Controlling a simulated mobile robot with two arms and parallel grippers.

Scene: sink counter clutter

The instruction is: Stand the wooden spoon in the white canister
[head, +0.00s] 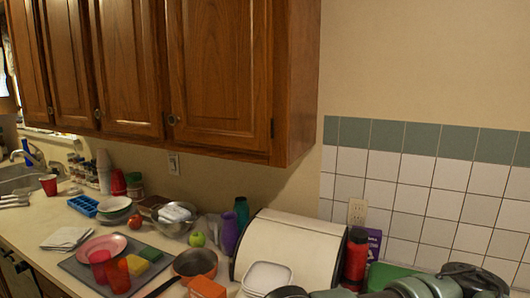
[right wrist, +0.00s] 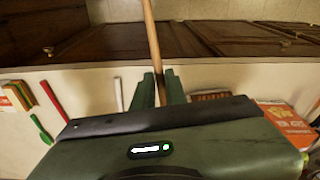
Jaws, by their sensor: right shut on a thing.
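In the right wrist view, my right gripper (right wrist: 160,86) is shut on the thin handle of the wooden spoon (right wrist: 151,40). The handle runs up from between the green fingers, nearly upright in the picture, to the top edge. The spoon's bowl does not show. In the head view, dark green parts of my own arm fill the bottom right corner; the fingers and the spoon cannot be made out there. I cannot pick out the white canister for certain in either view. My left gripper is in neither view.
A white bread box (head: 290,245) stands against the wall, beside a red bottle (head: 355,258). White square containers (head: 266,276), a frying pan (head: 194,263) and a grey tray (head: 82,272) crowd the front. In the wrist view, an orange package (right wrist: 290,122) lies at right.

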